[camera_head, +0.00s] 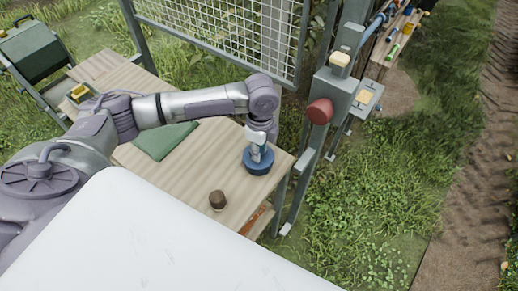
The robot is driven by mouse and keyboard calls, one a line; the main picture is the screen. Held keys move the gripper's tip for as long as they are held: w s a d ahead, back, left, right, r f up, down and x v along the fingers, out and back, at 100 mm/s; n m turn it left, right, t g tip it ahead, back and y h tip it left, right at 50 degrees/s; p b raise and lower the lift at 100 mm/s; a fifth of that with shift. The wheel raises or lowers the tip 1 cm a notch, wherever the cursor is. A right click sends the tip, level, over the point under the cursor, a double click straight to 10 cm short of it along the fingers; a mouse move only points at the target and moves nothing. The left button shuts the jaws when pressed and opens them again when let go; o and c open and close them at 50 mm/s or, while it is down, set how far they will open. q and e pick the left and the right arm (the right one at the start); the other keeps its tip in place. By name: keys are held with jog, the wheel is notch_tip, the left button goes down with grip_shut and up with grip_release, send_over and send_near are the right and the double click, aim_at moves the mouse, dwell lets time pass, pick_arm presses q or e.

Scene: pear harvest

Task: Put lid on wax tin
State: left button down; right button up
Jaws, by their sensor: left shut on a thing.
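My left gripper (257,152) is at the right end of the wooden table, pointing down and shut on the blue lid. The round blue lid (265,158) is right under the fingers. The round wax tin (258,172) appears as the darker blue side below it, on the tabletop near the right edge. The fingers hide part of the lid, and I cannot tell whether lid and tin touch or how well they line up. My right gripper is not in view.
A small brown cylinder (217,200) stands near the table's front edge. A green cloth (165,141) lies flat on the wooden table (200,165). A grey post with a red round part (320,111) rises just beyond the table's right end. A wire mesh panel (220,28) stands behind.

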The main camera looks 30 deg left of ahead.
pick_arm(q)
jog(key=shift+p, duration=0.45)
jog(key=shift+f, duration=0.65)
jog(key=c, duration=1.2)
grip_release()
jog(key=shift+r, duration=0.15)
jog(key=r+p, duration=1.1)
jog(key=shift+w+p, duration=0.2)
jog(key=shift+p, duration=0.1)
